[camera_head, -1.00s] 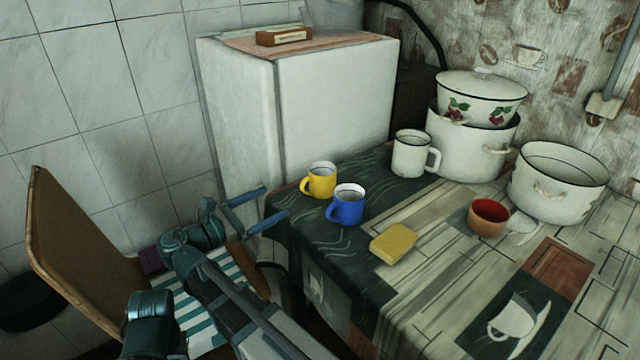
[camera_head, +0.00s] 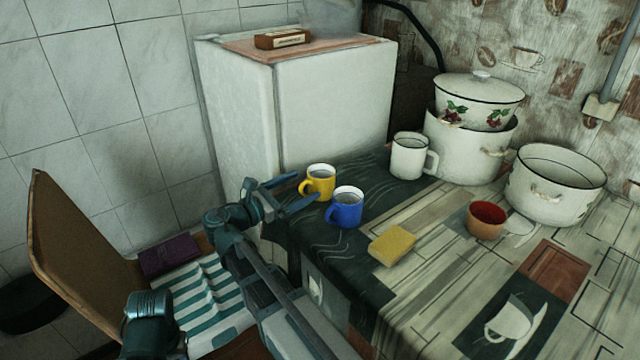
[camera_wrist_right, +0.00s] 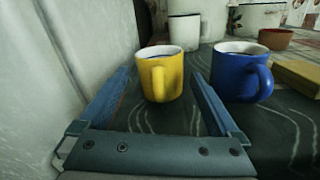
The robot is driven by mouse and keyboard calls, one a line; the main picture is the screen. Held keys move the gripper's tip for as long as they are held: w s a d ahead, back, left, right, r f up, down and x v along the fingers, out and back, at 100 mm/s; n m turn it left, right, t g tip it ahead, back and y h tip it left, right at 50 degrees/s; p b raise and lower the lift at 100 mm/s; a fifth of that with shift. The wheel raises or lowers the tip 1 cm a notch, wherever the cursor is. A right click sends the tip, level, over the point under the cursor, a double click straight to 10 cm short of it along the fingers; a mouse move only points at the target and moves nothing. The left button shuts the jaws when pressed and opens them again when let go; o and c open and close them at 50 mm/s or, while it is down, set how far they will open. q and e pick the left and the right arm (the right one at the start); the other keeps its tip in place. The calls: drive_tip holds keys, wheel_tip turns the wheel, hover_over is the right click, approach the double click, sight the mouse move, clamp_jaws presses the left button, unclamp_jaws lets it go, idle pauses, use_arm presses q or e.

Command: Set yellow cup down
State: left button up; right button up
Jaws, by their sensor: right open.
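The yellow cup (camera_head: 319,183) stands upright on the dark patterned tablecloth, near the table's left edge by the white fridge. In the right wrist view the yellow cup (camera_wrist_right: 162,74) sits between the far ends of the blue fingers, its handle facing the camera. My right gripper (camera_head: 295,192) is open, with its fingertips at the cup's near side. In the wrist view the right gripper (camera_wrist_right: 155,95) shows a gap between finger and cup on each side; contact is not visible. My left gripper is not seen.
A blue cup (camera_head: 346,208) stands close to the right of the yellow cup. A yellow sponge (camera_head: 392,245), a white mug (camera_head: 409,157), a red-brown cup (camera_head: 486,220) and enamel pots (camera_head: 558,185) are farther right. The fridge (camera_head: 330,105) rises just behind the cups.

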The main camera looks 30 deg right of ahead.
drive_tip(key=shift+w+d, duration=0.2)
drive_tip(key=shift+d, duration=0.9)
clamp_jaws()
idle(0.5)
